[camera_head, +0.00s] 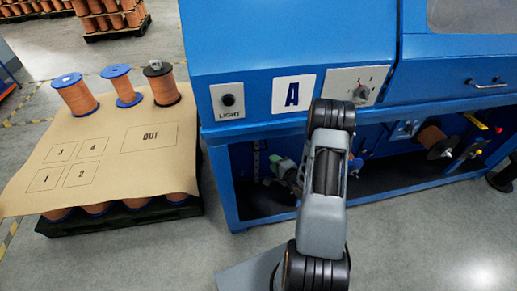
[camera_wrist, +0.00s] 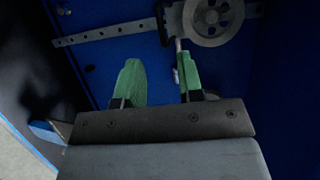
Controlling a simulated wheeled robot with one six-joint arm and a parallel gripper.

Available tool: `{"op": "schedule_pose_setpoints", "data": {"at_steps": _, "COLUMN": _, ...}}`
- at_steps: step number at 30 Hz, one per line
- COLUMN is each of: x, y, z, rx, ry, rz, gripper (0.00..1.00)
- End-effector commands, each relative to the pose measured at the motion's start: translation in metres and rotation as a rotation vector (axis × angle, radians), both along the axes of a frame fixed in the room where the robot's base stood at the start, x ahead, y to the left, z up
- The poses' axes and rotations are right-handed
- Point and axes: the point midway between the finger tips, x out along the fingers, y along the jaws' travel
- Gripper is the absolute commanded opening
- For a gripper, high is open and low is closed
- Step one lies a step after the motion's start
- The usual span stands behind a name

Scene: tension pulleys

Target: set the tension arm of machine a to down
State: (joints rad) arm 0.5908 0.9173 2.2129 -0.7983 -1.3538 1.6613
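Machine A is the blue cabinet (camera_head: 290,60) with an "A" plate (camera_head: 293,93) in the head view. My gripper (camera_wrist: 158,80) shows as two green fingers in the wrist view, apart with a dark gap and nothing between them. It also shows inside the lower bay in the head view (camera_head: 286,168), partly hidden by my arm. A grey pulley wheel (camera_wrist: 212,18) sits beyond the fingers at the upper right. A thin metal rod (camera_wrist: 179,52) runs down beside it to near the right finger; I cannot tell whether they touch. I cannot tell the tension arm's setting.
A perforated metal rail (camera_wrist: 105,33) crosses the bay's back wall. A copper spool (camera_head: 431,136) and coloured handles (camera_head: 476,121) are in the bay to the right. A cardboard-topped pallet (camera_head: 95,160) with spools stands left. A knob panel (camera_head: 357,87) is above the bay.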

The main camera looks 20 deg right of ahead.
Motion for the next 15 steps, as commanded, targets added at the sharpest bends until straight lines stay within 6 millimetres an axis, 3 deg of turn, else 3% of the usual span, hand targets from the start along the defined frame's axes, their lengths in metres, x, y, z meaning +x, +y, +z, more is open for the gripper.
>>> {"op": "schedule_pose_setpoints", "data": {"at_steps": 9, "x": 0.059, "y": 0.009, "z": -0.014, "rx": -0.001, "ry": -0.001, "rz": -0.006, "gripper": 0.35}}
{"op": "schedule_pose_setpoints", "data": {"at_steps": 15, "x": 0.088, "y": 0.015, "z": -0.020, "rx": -0.001, "ry": 0.000, "rz": -0.005, "gripper": 0.35}}
